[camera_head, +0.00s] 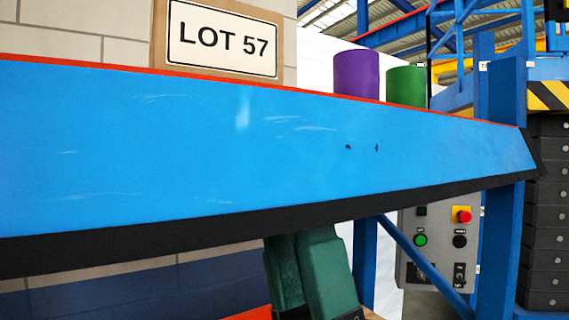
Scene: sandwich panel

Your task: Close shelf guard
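A long blue panel (200,150), which looks like the shelf guard, crosses the view from the left edge to the blue post on the right. It has a red top edge (90,67), a black lower edge (200,236), pale scuffs and two small dark spots. It hides the lower parts of the things behind it. I cannot tell from this view whether it is latched or fully shut. My gripper is not clearly seen in this view.
Behind the panel stand a board reading "LOT 57" (222,38), a purple cylinder (356,73) and a green cylinder (406,86). Below it are dark green blocky shapes (325,275). A control box (440,247) and blue post (499,245) are at right.

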